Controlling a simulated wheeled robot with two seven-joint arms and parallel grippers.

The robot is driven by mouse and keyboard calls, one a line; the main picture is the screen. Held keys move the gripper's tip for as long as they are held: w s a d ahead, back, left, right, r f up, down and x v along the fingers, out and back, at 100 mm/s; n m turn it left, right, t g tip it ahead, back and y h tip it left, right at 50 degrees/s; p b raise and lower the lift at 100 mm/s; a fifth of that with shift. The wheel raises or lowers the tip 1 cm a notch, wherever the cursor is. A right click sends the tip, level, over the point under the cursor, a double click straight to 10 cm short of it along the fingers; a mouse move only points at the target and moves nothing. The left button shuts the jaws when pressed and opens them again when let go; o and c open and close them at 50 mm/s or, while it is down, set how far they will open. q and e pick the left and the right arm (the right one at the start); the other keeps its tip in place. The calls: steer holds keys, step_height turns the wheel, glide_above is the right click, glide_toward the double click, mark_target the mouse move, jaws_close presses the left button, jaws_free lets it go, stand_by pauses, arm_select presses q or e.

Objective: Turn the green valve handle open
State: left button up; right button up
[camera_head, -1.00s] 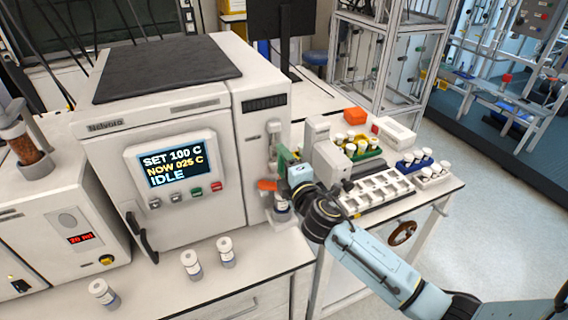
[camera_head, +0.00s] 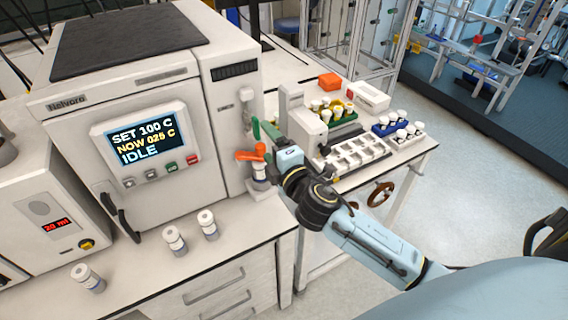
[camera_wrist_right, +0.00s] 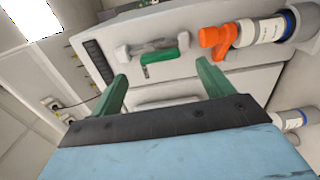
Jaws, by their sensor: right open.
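The green valve handle (camera_wrist_right: 162,56) is a short bar beside a grey fitting on the front of the white reactor (camera_head: 222,110). In the head view a small piece of green (camera_head: 256,128) shows there, partly crowded by my gripper. My right gripper (camera_wrist_right: 162,72) is open and empty. Its two green fingers point at the reactor, with the handle ahead of the gap between them; I see no contact. In the head view the right gripper (camera_head: 270,131) stands just right of the handle. My left gripper is not in view.
An orange handle (camera_head: 252,154) on a white vial (camera_head: 259,174) sits just below the green one. Loose white vials (camera_head: 209,224) stand on the bench in front. A white rack (camera_head: 357,153) and coloured vial holders lie to the right, behind my arm.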

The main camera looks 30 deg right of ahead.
steer(key=s+b, duration=0.1)
steer(key=s, duration=0.6)
steer(key=shift+s, duration=0.15)
steer(key=s+d+f+m+g+b, duration=0.1)
steer(key=s+f+m+g+b, duration=0.15)
steer(key=f, duration=1.15)
steer(key=s+d+f+m+g+b, duration=0.2)
steer(key=s+f+g, duration=0.2)
steer(key=f, duration=1)
steer(key=s+d+f+m+g+b, duration=0.1)
steer(key=s+f+m+g+b, duration=0.15)
steer(key=f, duration=1.15)
steer(key=s+a+f+m+g+b, duration=0.1)
steer(key=s+f+m+g, duration=0.3)
steer(key=s+f, duration=0.8)
steer(key=s+a+f+m+g+b, duration=0.1)
steer(key=s+f+m+g+b, duration=0.3)
steer(key=s+f, duration=0.8)
steer(key=s, duration=0.7)
steer(key=shift+a+f+m+b, duration=0.2)
steer(key=shift+a+m+b, duration=0.15)
steer(key=shift+a+m, duration=0.05)
